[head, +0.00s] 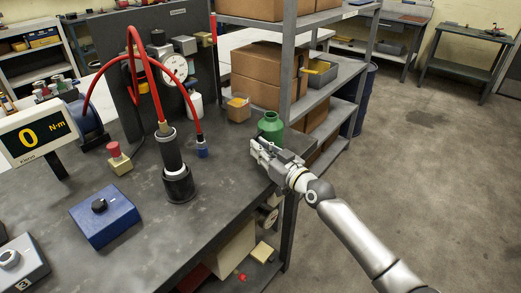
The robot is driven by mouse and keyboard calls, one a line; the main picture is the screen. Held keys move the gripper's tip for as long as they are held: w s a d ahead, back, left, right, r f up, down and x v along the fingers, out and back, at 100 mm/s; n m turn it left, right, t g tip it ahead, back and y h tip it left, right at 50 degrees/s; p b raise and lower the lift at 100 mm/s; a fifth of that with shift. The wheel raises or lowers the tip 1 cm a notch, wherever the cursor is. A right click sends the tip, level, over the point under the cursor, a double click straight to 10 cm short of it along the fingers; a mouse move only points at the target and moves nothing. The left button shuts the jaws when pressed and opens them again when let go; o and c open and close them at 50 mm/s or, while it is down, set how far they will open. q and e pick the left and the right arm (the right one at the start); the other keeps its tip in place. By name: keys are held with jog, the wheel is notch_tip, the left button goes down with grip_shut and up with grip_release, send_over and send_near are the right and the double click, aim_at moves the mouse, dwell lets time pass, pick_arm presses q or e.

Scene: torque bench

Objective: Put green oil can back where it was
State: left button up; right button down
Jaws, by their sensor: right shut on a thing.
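The green oil can (271,124) is upright at the right end of the workbench, in front of the shelf rack. Its lower part is hidden behind my right gripper (259,152). My right gripper comes in from the lower right and is shut on the can. I cannot tell whether the can's base touches the bench top. My left gripper is not in view.
The workbench (235,170) carries a torque display (38,132), a blue box with a knob (104,218), a black cylinder tool (175,165) with red hoses, and a small orange container (239,109). A shelf rack (287,60) with cardboard boxes stands behind. Floor is clear at right.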

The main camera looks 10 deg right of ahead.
jog(key=shift+r, duration=0.1)
jog(key=c, duration=1.5)
grip_release()
jog(key=shift+s+d, duration=0.1)
jog(key=shift+s, duration=0.2)
jog(key=v, duration=1.1)
jog(key=shift+s+d+b, duration=0.2)
jog(key=shift+b, duration=0.1)
